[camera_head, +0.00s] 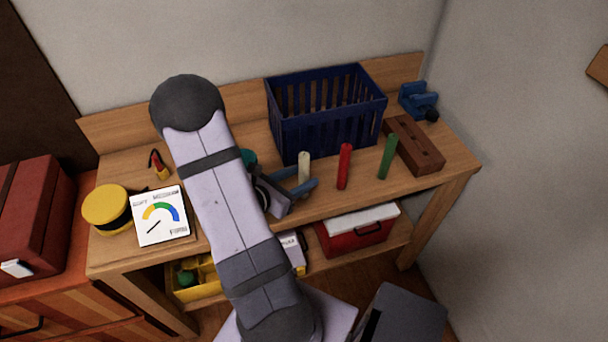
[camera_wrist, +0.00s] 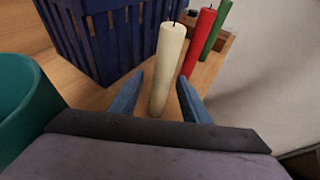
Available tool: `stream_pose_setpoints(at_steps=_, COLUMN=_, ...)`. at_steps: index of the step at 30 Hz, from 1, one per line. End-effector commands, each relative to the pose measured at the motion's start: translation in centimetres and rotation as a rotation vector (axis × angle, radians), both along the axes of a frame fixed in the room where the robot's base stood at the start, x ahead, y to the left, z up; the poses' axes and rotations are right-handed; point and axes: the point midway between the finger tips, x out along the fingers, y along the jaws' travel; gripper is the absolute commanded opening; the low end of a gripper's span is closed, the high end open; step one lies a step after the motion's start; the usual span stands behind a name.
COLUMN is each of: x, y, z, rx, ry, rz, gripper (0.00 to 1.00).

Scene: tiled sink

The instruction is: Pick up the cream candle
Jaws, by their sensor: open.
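The cream candle (camera_head: 304,167) stands upright on the wooden workbench, in front of the blue crate. In the wrist view the cream candle (camera_wrist: 168,65) rises between the tips of my two blue fingers, with a gap visible at each side. My gripper (camera_head: 309,186) is open and low over the bench at the candle. In the wrist view my gripper (camera_wrist: 157,92) holds nothing. The candle's base shows near the fingers in the wrist view; in the head view its lower part is partly hidden by my gripper.
A red candle (camera_head: 344,166) and a green candle (camera_head: 388,156) stand to the right, the red one close by. The blue crate (camera_head: 325,127) is behind. A wooden block with holes (camera_head: 414,144) lies at the right. A teal round object (camera_wrist: 22,103) is left of my gripper.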

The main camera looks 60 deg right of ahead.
Motion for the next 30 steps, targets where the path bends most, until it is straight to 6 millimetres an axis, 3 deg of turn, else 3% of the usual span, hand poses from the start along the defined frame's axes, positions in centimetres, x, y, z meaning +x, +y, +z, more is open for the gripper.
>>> stream_pose_setpoints(at_steps=8, x=-0.3, y=-0.7, z=-0.1, rx=0.0, ry=0.002, rz=-0.001, gripper=0.43)
stream_pose_setpoints(at_steps=21, x=-1.5, y=-4.5, z=-1.7, rx=0.001, ry=0.0, rz=-0.002, gripper=0.43)
stream_pose_setpoints(at_steps=30, x=-1.5, y=-4.8, z=-2.0, rx=0.0, ry=0.0, rz=0.001, gripper=0.43)
